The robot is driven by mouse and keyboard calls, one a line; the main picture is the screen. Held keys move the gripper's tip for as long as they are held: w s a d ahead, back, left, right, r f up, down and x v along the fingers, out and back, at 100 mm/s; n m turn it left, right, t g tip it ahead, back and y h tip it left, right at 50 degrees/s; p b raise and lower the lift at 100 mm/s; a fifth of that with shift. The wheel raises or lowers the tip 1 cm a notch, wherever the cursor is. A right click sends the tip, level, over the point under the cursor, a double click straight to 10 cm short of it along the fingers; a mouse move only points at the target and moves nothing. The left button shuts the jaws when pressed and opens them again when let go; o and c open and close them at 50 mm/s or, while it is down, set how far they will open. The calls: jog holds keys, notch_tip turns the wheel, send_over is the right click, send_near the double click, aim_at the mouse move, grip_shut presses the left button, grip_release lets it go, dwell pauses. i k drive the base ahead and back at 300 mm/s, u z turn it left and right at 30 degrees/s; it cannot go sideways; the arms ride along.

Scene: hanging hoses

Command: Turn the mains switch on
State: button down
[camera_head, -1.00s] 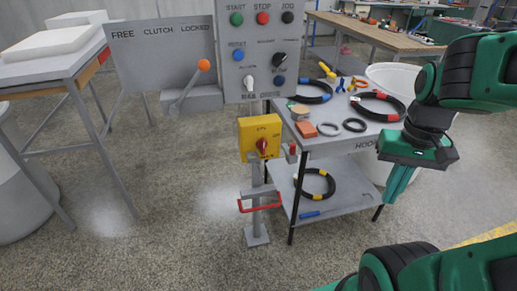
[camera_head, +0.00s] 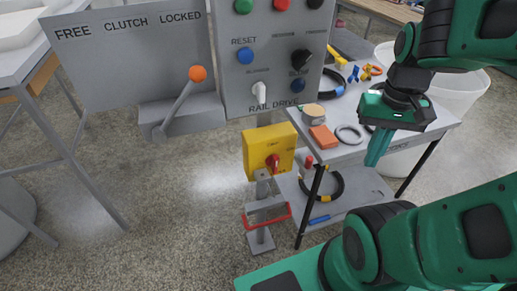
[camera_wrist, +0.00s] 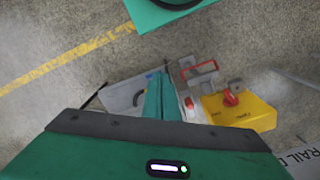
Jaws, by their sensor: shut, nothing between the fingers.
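The mains switch is a yellow box (camera_head: 268,148) with a red rotary knob (camera_head: 273,162), on a grey post below the grey control panel. In the wrist view the yellow box (camera_wrist: 240,112) is right of the fingers, with its red knob (camera_wrist: 230,98) facing up the picture. My gripper (camera_head: 375,158) is shut and empty, pointing down in front of the hose table, to the right of the switch and apart from it. In the wrist view its green fingers (camera_wrist: 158,95) are together. The knob's exact setting is too small to read.
The control panel (camera_head: 232,70) hangs above the switch, with an orange-knobbed clutch lever (camera_head: 197,74) at left. A red handle (camera_head: 267,215) sits lower on the post. The hose table (camera_head: 350,150) holds rings and an orange block (camera_head: 324,137). Open floor lies left of the post.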

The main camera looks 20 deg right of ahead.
aim_at(273, 160)
jog(key=z, duration=0.15)
jog(key=k, duration=1.1)
jog(key=u, duration=0.05)
